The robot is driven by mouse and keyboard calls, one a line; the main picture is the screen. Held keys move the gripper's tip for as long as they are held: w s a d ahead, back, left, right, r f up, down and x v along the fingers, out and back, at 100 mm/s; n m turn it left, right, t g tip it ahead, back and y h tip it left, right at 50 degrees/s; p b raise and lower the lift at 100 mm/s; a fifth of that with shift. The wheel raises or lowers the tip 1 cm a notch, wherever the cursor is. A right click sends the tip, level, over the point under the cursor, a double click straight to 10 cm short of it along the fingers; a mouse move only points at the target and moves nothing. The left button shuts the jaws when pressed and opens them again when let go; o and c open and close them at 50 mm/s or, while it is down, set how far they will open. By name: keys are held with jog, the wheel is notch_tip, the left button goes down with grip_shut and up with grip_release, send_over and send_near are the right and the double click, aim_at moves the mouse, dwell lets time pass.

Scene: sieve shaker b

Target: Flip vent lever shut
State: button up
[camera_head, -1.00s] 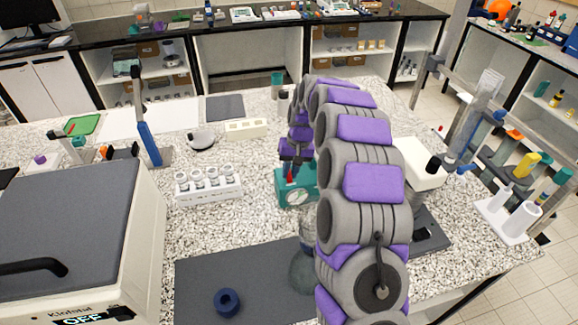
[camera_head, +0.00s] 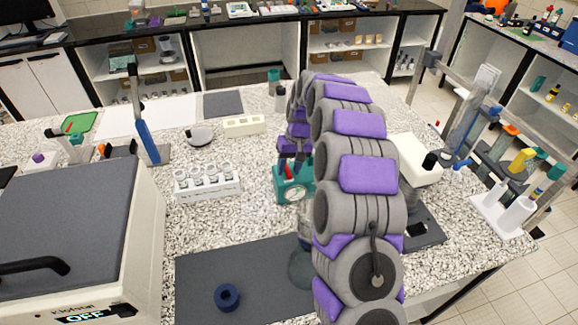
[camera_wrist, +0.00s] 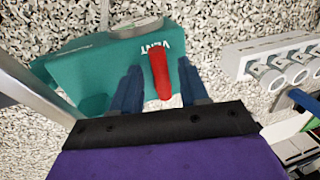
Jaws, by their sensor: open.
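The red vent lever (camera_wrist: 160,75) is on a teal housing (camera_wrist: 105,65) marked "VENT" in the wrist view. My gripper (camera_wrist: 162,82) is open, with one blue finger on each side of the lever; I cannot tell whether either finger touches it. In the head view the teal housing (camera_head: 290,190) has a round dial on its front and stands on the speckled bench. The lever (camera_head: 290,170) shows there as a small red piece under my gripper. My arm hides the housing's right side.
A white rack of several small cups (camera_head: 208,183) stands just left of the housing. A dark mat (camera_head: 250,270) with a blue ring (camera_head: 227,297) lies in front. A large grey-topped machine (camera_head: 70,225) fills the left. A white-topped device (camera_head: 415,160) stands right of my arm.

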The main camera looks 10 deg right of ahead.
jog(key=d+r+p, duration=0.3)
jog(key=r, duration=1.4)
jog(key=shift+d, duration=0.2)
jog(key=shift+w+f, duration=0.1)
